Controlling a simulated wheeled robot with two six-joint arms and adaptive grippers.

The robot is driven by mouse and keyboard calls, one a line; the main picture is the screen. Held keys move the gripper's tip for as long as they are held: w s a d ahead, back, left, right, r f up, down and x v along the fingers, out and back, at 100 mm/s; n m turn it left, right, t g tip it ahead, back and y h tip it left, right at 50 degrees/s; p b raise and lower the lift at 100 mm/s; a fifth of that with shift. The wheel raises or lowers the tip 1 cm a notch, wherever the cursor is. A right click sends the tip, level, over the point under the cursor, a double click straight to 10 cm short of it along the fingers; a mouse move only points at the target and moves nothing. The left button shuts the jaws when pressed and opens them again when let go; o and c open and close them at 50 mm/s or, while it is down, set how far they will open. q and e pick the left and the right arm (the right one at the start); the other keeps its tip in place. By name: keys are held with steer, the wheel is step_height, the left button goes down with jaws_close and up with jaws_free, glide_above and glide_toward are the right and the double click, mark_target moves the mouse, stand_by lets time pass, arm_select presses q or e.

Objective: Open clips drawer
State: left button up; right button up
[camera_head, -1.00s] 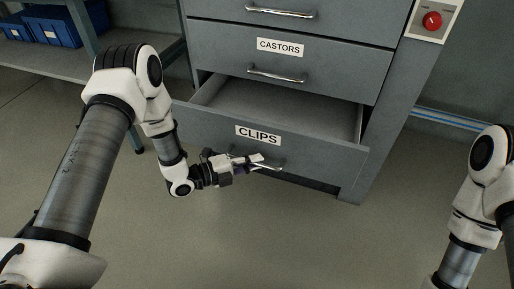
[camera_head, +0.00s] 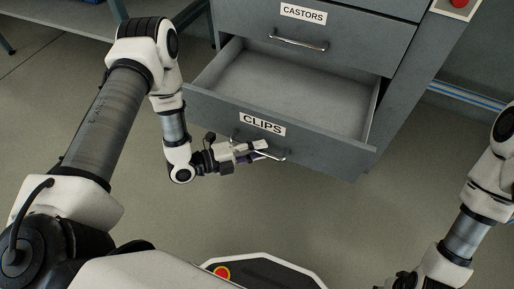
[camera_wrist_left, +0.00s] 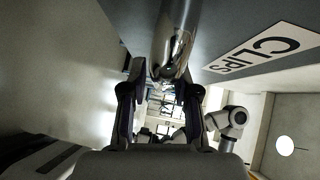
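The clips drawer (camera_head: 190,98), grey with a white CLIPS label (camera_head: 262,124), stands pulled out of the cabinet and its inside looks empty. Its curved metal handle (camera_head: 279,157) is on the front below the label. My left gripper (camera_head: 262,151) is at the handle. The label (camera_wrist_left: 262,50) shows to the right there. My right arm is at the right edge, with its fingers not clearly visible.
The castors drawer (camera_head: 350,45) above is shut, with its own handle (camera_head: 298,42). A red button (camera_head: 460,3) is on a panel at the top right. A shelf (camera_head: 75,20) stands at the top left. The floor (camera_head: 320,215) before the drawer is clear.

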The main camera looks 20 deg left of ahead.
arm_select(q)
steer(key=v, duration=1.2)
stand_by(0.4)
